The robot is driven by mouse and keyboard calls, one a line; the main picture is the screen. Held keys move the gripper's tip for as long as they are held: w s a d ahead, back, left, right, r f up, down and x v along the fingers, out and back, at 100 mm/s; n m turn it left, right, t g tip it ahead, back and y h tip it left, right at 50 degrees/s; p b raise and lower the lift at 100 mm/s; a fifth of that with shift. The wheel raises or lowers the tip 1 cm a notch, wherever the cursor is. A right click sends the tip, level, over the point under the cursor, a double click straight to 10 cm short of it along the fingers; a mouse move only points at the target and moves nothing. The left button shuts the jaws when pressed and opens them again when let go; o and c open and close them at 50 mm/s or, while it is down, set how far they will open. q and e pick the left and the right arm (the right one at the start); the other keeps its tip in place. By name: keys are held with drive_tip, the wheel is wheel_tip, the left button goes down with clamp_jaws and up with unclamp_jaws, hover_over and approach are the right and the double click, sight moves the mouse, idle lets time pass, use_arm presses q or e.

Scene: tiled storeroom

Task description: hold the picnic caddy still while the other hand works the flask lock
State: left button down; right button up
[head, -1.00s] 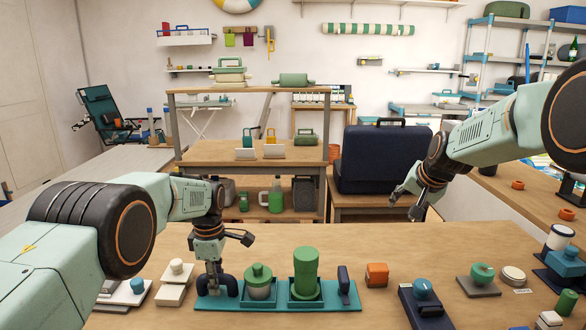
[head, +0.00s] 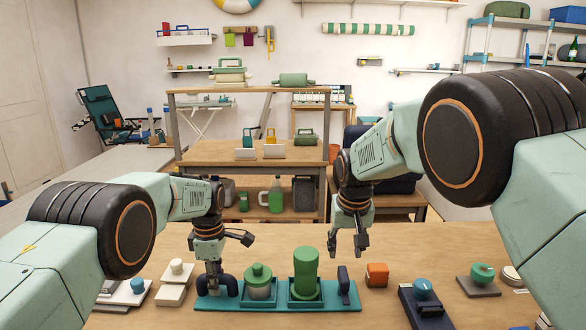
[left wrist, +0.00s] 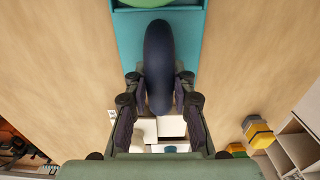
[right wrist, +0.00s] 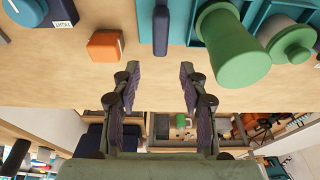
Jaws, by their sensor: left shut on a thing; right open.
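The picnic caddy is a teal tray (head: 333,303) on the table, with two square holders. A tall green flask (head: 304,270) stands upright in the right holder, and a grey jar with a green lid (head: 259,280) stands in the left one. My left gripper (head: 214,284) is shut on the dark navy grip (left wrist: 158,55) at the caddy's left end. A thin upright navy piece (head: 343,280) stands at the caddy's right end; I cannot tell if it is the lock. My right gripper (head: 347,248) is open and empty, above and behind that piece, touching nothing.
An orange block (head: 377,275) sits right of the caddy. Further right are a navy box with a blue knob (head: 422,290) and a green knob on a grey base (head: 482,272). White blocks (head: 175,283) lie left of the caddy. The table behind the caddy is clear.

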sight(344, 272)
drive_tip(key=shift+s+f+x, duration=0.1)
drive_tip(key=shift+s+x, duration=0.15)
drive_tip(key=shift+x, duration=0.9)
drive_tip(key=shift+s+f+x, duration=0.1)
drive_tip(key=shift+s+x, duration=0.2)
drive_tip(key=shift+x, duration=0.8)
drive_tip(key=shift+s+x, duration=0.25)
drive_tip(key=shift+x, duration=0.9)
clamp_jaws()
